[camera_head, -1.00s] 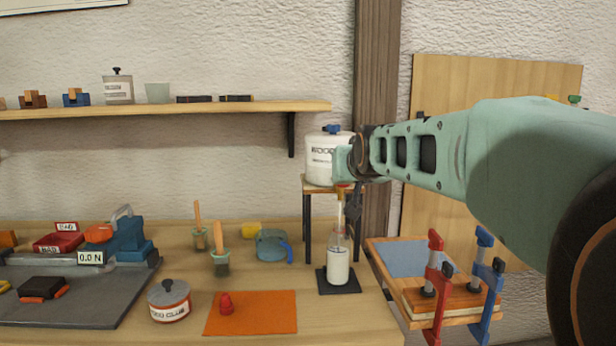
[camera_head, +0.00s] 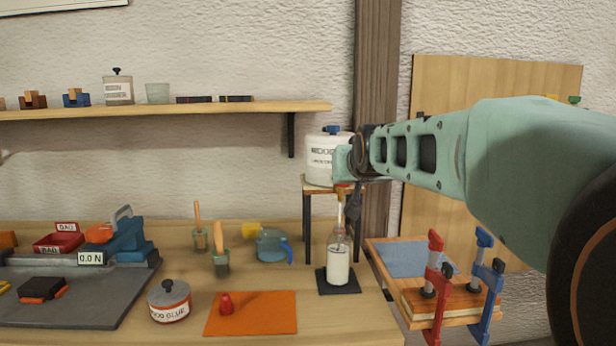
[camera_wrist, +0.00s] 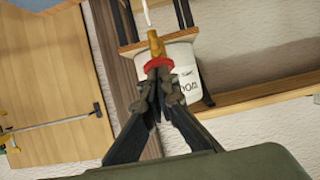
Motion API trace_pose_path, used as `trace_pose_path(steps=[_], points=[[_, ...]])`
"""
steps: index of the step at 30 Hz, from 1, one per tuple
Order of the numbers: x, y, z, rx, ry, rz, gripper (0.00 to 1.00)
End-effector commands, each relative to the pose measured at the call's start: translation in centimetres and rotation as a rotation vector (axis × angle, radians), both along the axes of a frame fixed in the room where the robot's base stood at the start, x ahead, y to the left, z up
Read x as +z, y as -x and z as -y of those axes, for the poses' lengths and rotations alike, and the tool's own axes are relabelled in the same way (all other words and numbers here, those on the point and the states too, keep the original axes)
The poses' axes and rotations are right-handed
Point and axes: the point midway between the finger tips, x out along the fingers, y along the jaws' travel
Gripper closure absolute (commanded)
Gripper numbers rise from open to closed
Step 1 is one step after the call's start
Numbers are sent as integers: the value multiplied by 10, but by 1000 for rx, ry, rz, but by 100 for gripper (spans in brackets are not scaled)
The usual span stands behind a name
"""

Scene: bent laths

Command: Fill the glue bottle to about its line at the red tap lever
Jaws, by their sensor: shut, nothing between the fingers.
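The clear glue bottle (camera_head: 338,265) stands upright on a black pad, filled with white glue over much of its body. Its fill line is too small to make out surely. A white keg (camera_head: 322,163) stands on a small wooden stand above it. A thin white stream (camera_head: 340,214) runs from the tap into the bottle. In the wrist view, tilted and upside down, the brass tap (camera_wrist: 156,43) carries the red lever (camera_wrist: 158,64), with white glue at its mouth. My gripper (camera_wrist: 158,76) is shut and empty, its fingertips at the lever; contact is hard to tell.
An orange mat (camera_head: 265,312) with a red cap (camera_head: 226,304) lies left of the bottle, near a grey glue pot (camera_head: 169,301). A blue jug (camera_head: 272,246) stands behind. Red and blue clamps (camera_head: 434,290) hold boards at the right.

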Motion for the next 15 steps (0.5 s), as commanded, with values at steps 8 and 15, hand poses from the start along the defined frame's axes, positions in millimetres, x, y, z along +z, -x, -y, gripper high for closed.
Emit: trace_pose_path(steps=[8, 15], points=[[13, 0, 0, 0, 0, -1, 100], [13, 0, 0, 0, 0, -1, 100]])
